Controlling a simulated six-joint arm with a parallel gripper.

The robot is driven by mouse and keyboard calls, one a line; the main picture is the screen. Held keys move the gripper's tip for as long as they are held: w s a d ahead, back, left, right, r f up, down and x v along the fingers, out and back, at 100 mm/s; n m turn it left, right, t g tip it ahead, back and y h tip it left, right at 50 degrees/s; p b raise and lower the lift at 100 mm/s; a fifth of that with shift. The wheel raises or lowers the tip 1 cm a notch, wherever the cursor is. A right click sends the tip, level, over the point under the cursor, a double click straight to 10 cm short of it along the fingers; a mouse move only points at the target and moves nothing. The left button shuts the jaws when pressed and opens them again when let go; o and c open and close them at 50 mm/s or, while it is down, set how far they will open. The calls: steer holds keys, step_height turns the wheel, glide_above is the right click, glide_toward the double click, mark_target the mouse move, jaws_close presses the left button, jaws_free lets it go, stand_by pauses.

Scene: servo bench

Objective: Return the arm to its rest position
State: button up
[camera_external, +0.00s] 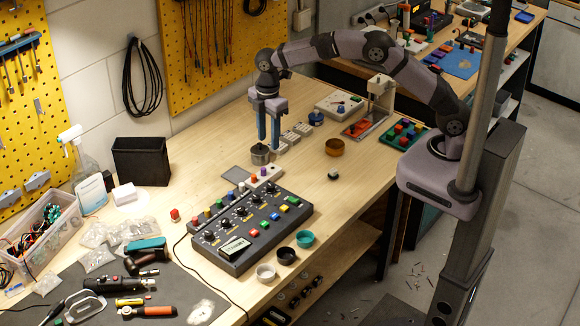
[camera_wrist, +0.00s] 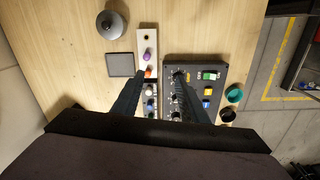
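My gripper (camera_external: 268,141) hangs fingers-down over the wooden bench, beside a grey metal pot (camera_external: 260,154) in the external view. The two blue fingers stand apart with nothing visible between them. In the wrist view my gripper (camera_wrist: 162,74) also shows its fingers spread, over a pale strip with coloured knobs (camera_wrist: 148,42) and the left side of a black control console (camera_wrist: 211,68). The grey pot (camera_wrist: 110,25) is ahead and to the left there. My arm is stretched from its base at the right across the bench.
The control console (camera_external: 250,225) stands mid-bench, with small cups, including a teal one (camera_external: 305,239), at its front. Bare wood (camera_external: 345,200) lies right of the console.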

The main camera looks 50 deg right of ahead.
steer(key=s+d+m+b, duration=0.1)
steer(key=s+d+m, duration=0.35)
steer(key=d, duration=0.55)
steer(key=s+d+f+m+b, duration=0.1)
steer(key=s+d+f+m, duration=0.1)
steer(key=s+d+m, duration=0.4)
steer(key=s+d+f+m+b, duration=0.1)
steer(key=s+d+f+m, duration=0.2)
steer(key=s+d, duration=0.6)
steer(key=s+m, duration=0.2)
steer(key=s, duration=0.3)
steer(key=shift+s+m, duration=0.3)
steer(key=shift+m, duration=0.05)
steer(key=shift+a, duration=0.1)
stand_by(0.7)
